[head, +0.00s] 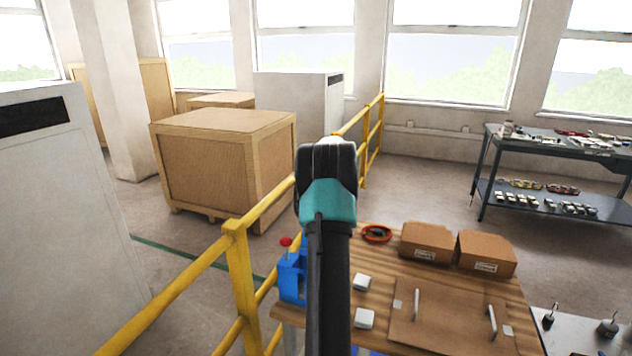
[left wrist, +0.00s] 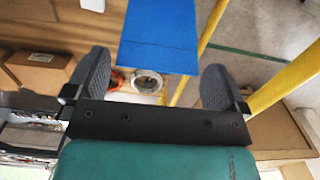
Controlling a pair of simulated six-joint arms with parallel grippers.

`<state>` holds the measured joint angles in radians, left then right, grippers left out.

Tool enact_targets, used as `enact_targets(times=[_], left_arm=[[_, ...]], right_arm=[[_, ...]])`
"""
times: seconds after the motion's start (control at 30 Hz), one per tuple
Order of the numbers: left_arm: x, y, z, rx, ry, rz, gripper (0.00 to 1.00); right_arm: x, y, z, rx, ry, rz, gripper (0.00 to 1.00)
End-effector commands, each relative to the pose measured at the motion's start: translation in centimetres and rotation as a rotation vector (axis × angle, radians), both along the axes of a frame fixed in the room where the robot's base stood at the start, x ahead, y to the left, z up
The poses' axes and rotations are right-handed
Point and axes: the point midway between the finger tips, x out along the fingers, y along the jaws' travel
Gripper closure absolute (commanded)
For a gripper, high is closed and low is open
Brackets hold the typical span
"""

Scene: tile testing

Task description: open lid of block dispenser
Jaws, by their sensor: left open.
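A blue upright object (head: 291,277), perhaps the block dispenser, stands at the left end of the wooden table, partly hidden by my arm. A red knob (head: 286,241) shows beside its top. In the left wrist view a flat blue panel (left wrist: 160,38) lies beyond and between the fingers of my left gripper (left wrist: 155,62). The gripper is open, with nothing between its fingers. I cannot tell whether the panel is the lid. A pale ring-shaped part (left wrist: 147,82) shows below the panel. My right gripper is not seen.
The wooden table (head: 512,298) holds two cardboard boxes (head: 425,243), a red ring (head: 376,234), pale blocks (head: 361,282) and a brown panel with two handles (head: 450,318). A yellow railing (head: 240,275) runs close along the table's left side.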

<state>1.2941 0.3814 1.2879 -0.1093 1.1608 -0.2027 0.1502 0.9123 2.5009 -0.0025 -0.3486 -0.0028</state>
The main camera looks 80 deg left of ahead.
Motion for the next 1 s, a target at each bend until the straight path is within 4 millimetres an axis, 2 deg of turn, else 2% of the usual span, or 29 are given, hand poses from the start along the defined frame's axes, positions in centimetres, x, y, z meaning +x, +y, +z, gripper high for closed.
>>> enact_targets(times=[0.7,0.83,1.0], left_arm=[[0.2,0.3,13.3,0.005,-0.002,0.000,0.00],[0.2,0.4,14.9,0.004,-0.001,0.000,0.00],[0.2,0.3,15.8,0.002,0.000,-0.001,0.00]], right_arm=[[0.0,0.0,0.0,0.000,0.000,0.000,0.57],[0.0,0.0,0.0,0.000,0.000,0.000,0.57],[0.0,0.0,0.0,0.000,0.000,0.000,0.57]])
